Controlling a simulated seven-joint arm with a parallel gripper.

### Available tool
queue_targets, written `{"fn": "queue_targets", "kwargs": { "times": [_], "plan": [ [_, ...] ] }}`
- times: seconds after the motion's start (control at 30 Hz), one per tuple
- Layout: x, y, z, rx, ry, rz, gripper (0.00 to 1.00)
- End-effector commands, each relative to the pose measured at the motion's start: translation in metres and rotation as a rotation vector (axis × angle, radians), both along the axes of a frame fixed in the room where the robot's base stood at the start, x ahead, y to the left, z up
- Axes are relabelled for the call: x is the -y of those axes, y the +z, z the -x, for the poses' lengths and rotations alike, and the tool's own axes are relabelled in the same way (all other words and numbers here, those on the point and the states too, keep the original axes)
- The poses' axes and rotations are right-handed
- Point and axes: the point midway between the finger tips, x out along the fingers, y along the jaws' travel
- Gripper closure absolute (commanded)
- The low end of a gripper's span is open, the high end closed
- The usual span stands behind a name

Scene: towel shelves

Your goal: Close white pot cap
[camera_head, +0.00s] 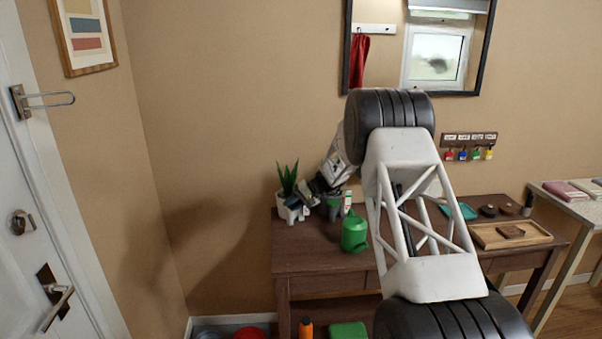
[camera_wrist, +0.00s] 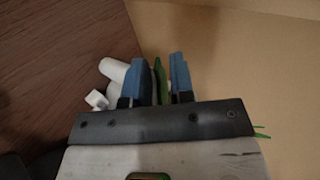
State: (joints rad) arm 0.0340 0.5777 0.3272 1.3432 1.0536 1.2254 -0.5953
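A small white pot (camera_head: 290,213) with a green spiky plant (camera_head: 287,178) stands at the left end of the dark wooden table. My gripper (camera_head: 301,201) is at the pot, in front of its right side, and hides part of it. In the wrist view my gripper (camera_wrist: 157,60) has its two blue fingers apart, with a green leaf (camera_wrist: 160,78) showing between them. White rounded parts of the pot (camera_wrist: 114,70) show beside and behind the left finger. I cannot make out a separate cap on the pot, nor whether the fingers touch anything.
A green watering can (camera_head: 354,235) stands on the table (camera_head: 310,258) right of the pot, with small bottles behind it. A wooden tray (camera_head: 487,239) lies at the right. The wall is close behind the pot. My arm hides the table's middle.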

Motion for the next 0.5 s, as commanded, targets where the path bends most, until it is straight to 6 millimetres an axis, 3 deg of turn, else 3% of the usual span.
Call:
{"fn": "queue_targets", "kwargs": {
  "times": [0.5],
  "plan": [
    [-0.011, 0.009, 0.0, 0.0, 0.003, 0.299, 0.69]
  ]
}}
